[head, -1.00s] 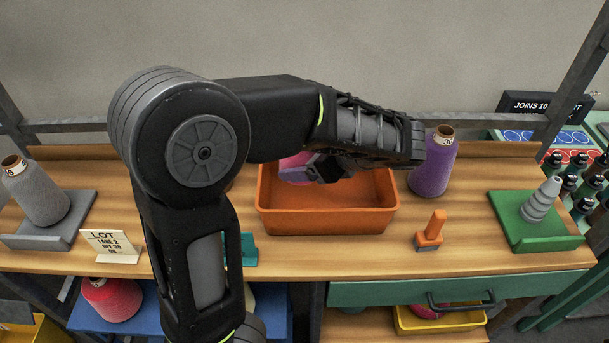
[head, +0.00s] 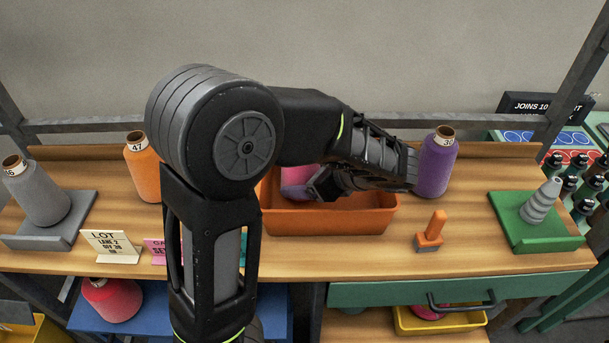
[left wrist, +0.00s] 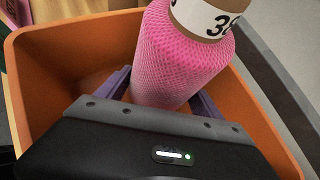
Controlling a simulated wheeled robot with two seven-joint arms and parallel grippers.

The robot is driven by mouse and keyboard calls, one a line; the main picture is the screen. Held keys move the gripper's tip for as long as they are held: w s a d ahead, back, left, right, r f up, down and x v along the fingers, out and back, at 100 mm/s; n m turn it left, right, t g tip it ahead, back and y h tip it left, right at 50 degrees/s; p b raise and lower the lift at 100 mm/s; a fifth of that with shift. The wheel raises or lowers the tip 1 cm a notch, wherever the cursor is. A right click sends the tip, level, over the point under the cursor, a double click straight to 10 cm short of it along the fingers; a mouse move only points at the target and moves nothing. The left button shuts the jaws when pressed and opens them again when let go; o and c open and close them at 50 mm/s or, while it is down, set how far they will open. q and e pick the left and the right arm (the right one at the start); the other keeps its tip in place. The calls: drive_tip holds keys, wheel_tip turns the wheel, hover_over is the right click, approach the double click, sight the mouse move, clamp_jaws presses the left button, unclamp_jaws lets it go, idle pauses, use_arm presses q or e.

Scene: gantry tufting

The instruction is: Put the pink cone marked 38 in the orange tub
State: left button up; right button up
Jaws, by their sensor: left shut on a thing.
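The pink cone (left wrist: 182,60) has a white band with black digits, partly cut off, that read 38. My left gripper (head: 312,188) is shut on it, with a finger on each side of the cone in the left wrist view (left wrist: 160,92). The pink cone (head: 296,180) shows in part in the head view, over the orange tub (head: 335,222) and within its rim. The wrist view shows the tub's walls (left wrist: 75,45) around the cone. I cannot tell whether the cone touches the tub floor. My right gripper is not in view.
A purple cone (head: 437,165) stands close to the tub's right side. An orange cone marked 47 (head: 142,168) stands to the left. A grey cone (head: 42,192), a LOT card (head: 112,246), an orange-handled tool (head: 430,232) and a green stand (head: 535,232) are also on the bench.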

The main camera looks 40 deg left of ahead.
use_arm(q)
drive_tip(key=o, duration=1.3)
drive_tip(key=shift+o, duration=0.2)
drive_tip(key=v, duration=1.2)
